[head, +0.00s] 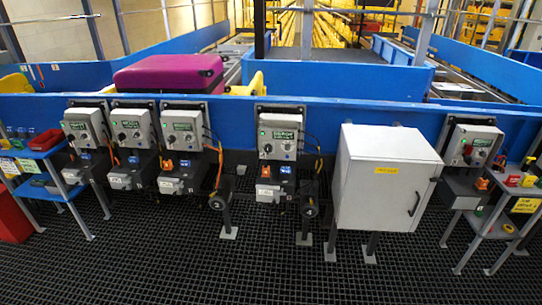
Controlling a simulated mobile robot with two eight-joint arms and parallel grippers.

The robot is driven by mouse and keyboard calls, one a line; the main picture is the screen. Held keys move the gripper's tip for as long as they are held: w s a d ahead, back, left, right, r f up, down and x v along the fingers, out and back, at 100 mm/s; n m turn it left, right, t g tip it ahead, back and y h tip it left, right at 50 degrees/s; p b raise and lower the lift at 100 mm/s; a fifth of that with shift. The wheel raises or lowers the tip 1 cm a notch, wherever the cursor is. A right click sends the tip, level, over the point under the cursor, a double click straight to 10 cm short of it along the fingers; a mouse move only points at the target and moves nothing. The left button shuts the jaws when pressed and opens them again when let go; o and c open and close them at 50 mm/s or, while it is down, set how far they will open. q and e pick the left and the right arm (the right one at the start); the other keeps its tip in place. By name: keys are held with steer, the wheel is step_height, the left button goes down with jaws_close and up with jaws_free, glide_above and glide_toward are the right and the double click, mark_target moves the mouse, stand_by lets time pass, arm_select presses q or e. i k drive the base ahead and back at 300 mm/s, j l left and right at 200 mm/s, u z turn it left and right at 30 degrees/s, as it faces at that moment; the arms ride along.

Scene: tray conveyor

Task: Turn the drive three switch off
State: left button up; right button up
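Several grey switch boxes stand in a row along the blue conveyor side. Each has a green label plate and a rotary knob. Three are grouped at the left: the first (85,118), the second (134,115) and the third (183,115). A fourth box (281,121) stands alone near the middle. A fifth box (487,133) at the right has a red knob (467,150). The label text is too small to read, so I cannot tell which is drive three or how its switch is set. Neither of my grippers is in view.
A white cabinet (372,185) stands between the fourth and fifth boxes. Small blue shelf stand (58,190) at the left and grey stand (492,229) at the right hold small items. A magenta case (168,75) lies on the conveyor. The dark grated floor (240,275) in front is clear.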

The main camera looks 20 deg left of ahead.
mark_target(172, 139)
steer(key=u, duration=1.35)
steer(key=i+j+z, duration=0.1)
steer(key=i+j, duration=0.55)
steer(key=i, duration=0.4)
steer(key=i+j+z, duration=0.1)
steer(key=i+j, duration=0.65)
steer(key=i, duration=0.25)
steer(key=i+j+z, duration=0.1)
steer(key=i+j, duration=0.75)
steer(key=i, duration=0.15)
